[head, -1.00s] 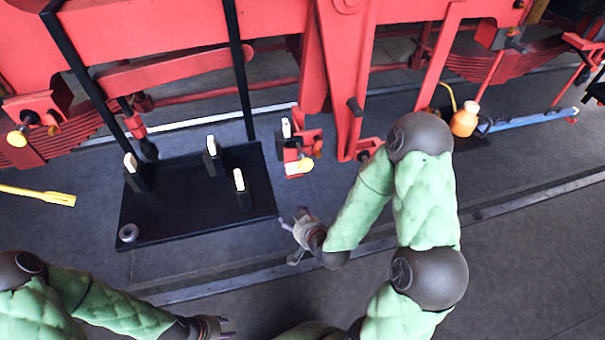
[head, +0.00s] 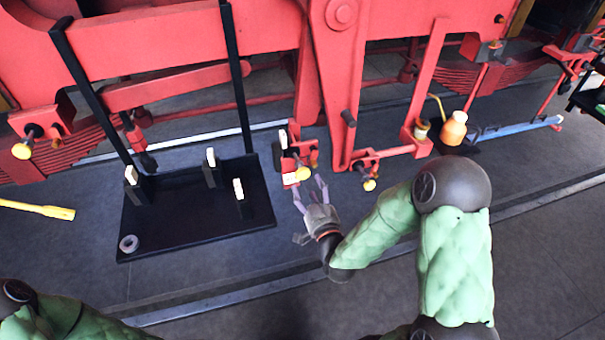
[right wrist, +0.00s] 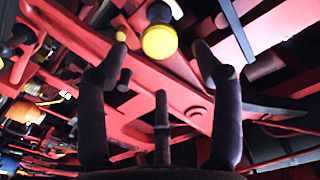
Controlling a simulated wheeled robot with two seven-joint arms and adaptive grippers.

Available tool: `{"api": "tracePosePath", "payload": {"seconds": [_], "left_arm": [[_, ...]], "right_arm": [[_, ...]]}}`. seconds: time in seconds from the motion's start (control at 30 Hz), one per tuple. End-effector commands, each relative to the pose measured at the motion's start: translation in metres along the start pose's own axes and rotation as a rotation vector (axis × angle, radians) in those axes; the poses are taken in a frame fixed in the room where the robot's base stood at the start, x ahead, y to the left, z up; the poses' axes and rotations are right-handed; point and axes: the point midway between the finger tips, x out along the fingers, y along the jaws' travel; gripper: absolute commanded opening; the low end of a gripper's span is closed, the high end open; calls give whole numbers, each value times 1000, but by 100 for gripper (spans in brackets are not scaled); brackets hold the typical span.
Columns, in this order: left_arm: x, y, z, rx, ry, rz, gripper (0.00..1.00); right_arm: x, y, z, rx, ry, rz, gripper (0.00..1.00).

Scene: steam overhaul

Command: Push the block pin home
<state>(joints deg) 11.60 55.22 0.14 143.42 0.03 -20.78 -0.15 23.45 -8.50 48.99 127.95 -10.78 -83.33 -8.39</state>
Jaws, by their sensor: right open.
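A yellow-knobbed pin (head: 302,173) sits in a small red block assembly (head: 290,155) under the red frame, right of the black stand. I take it for the block pin; how deep it sits cannot be told. My right gripper (head: 309,188) is open and empty, its fingertips close to this knob. In the right wrist view a yellow knob (right wrist: 160,42) on a dark stem shows just ahead, between the spread fingertips (right wrist: 159,50). Contact cannot be made out. My left gripper is out of view; only its green arm shows at the lower left.
Similar yellow knobs sit at the left (head: 21,151) and to the right (head: 369,185). A black base plate (head: 185,225) with upright posts and a grey ring (head: 129,243) lies left. An orange jug (head: 454,129) stands right. The floor in front is clear.

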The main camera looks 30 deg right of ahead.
Motion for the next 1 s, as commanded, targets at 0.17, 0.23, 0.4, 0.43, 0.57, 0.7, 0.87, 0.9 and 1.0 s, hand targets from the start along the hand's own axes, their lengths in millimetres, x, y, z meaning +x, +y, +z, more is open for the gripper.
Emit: {"api": "tracePosePath", "payload": {"seconds": [0.17, 0.23, 0.4, 0.43, 0.57, 0.7, 0.87, 0.9, 1.0], "left_arm": [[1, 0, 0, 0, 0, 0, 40], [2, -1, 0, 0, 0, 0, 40], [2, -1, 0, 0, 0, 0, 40], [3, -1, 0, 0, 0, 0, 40], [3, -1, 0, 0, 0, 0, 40], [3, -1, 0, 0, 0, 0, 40], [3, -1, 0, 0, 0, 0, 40], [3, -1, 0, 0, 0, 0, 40], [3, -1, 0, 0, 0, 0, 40]], "right_arm": [[33, 0, 1, 0, 0, -1, 66], [44, 0, 1, 0, 0, -1, 66], [62, 0, 1, 1, -1, -1, 66], [64, 0, 1, 1, -1, 0, 66], [70, 0, 0, 1, -1, 0, 66], [71, 0, 1, 1, -2, 0, 66], [70, 0, 0, 1, -2, 0, 58], [70, 0, 0, 1, -2, 0, 46], [70, 0, 0, 1, -1, 0, 18]]}}
